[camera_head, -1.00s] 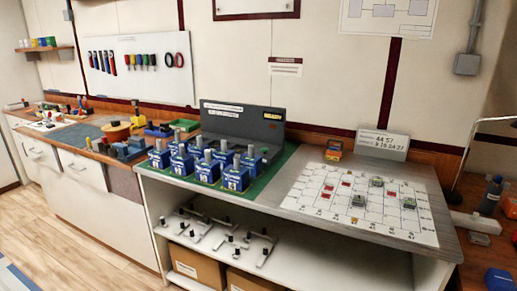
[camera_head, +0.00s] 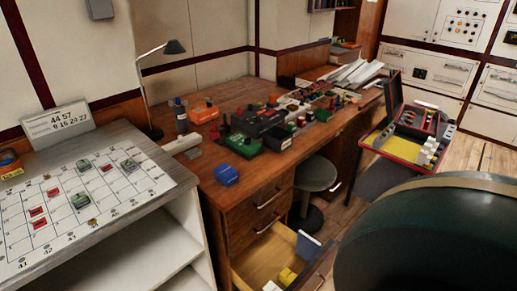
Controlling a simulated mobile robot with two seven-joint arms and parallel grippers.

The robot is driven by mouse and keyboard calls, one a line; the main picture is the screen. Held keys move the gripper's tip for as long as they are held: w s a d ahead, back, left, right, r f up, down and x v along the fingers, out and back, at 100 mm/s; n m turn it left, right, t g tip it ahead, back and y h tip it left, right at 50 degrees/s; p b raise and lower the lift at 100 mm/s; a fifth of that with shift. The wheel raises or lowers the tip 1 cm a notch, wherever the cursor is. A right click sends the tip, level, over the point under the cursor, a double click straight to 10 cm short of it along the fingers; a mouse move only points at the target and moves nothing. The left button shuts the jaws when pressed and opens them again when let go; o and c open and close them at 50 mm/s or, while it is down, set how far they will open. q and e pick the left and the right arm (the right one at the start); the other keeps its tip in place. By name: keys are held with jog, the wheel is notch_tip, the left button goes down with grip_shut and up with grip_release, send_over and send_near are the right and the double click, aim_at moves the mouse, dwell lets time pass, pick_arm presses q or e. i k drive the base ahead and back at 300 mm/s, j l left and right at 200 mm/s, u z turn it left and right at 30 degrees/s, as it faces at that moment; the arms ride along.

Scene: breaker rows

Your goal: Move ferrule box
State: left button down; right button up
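I cannot tell for sure which thing is the ferrule box; no readable label marks it. Small boxes in view are an orange and yellow box (camera_head: 10,164) at the left edge, beside the number sign, a blue box (camera_head: 227,175) near the front left of the wooden desk, and an orange box (camera_head: 203,112) farther back on it. The open desk drawer (camera_head: 262,262) holds a blue item (camera_head: 307,246) and yellow items (camera_head: 288,276). Neither of my grippers is in view.
The wooden desk (camera_head: 232,195) is crowded with tools and parts. A round stool (camera_head: 316,173) stands beside it. An open case (camera_head: 411,139) rests on a chair at the right. A large dark rounded shape (camera_head: 440,235) fills the lower right. The gridded board (camera_head: 75,205) lies left.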

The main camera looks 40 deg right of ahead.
aim_at(225, 173)
jog(key=i+j+z, duration=0.1)
jog(key=z, duration=0.4)
jog(key=i+j+z, duration=0.15)
jog(key=z, duration=0.35)
jog(key=j+z, duration=0.3)
jog(key=z, duration=0.2)
jog(key=i, duration=0.05)
